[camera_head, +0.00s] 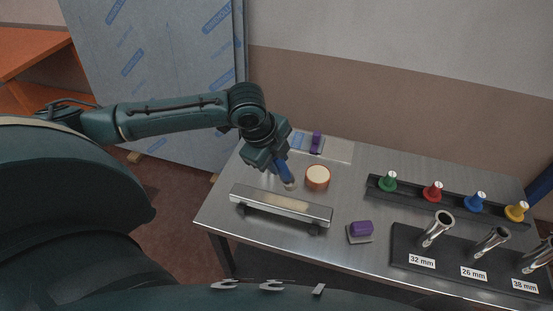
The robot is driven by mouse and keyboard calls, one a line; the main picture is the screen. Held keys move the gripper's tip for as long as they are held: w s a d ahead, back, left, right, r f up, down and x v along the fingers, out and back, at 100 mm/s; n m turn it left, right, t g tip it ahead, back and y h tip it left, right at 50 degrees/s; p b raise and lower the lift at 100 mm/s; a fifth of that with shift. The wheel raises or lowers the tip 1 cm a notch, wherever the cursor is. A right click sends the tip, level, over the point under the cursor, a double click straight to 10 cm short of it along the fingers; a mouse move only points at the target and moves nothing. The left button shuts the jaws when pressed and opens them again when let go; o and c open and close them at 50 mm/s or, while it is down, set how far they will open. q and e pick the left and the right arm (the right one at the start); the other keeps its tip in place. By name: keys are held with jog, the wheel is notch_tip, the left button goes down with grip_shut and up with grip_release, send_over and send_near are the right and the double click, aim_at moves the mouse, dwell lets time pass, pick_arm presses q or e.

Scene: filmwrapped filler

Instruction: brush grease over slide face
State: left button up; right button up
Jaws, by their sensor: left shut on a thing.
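My left gripper (270,158) comes in from the left over the metal table and is shut on a blue-handled brush (284,171). The brush points down to the right, its pale bristles close above the slide. The slide (280,204) is a long metal bar with a tan upper face, lying across the front left of the table on small dark supports. I cannot tell whether the bristles touch anything. A round orange pot with a pale top (317,177), perhaps the grease, stands right of the brush. My right gripper is not in view.
A purple block on a grey pad (361,230) sits right of the slide. A pale mat (337,150) with blue and purple items lies at the back. A dark rack (408,195) of coloured knobs and a labelled holder (404,245) with metal tubes fill the right side.

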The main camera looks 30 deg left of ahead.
pick_arm(q)
jog(key=shift+r+b, duration=0.3)
jog(key=shift+r, duration=0.95)
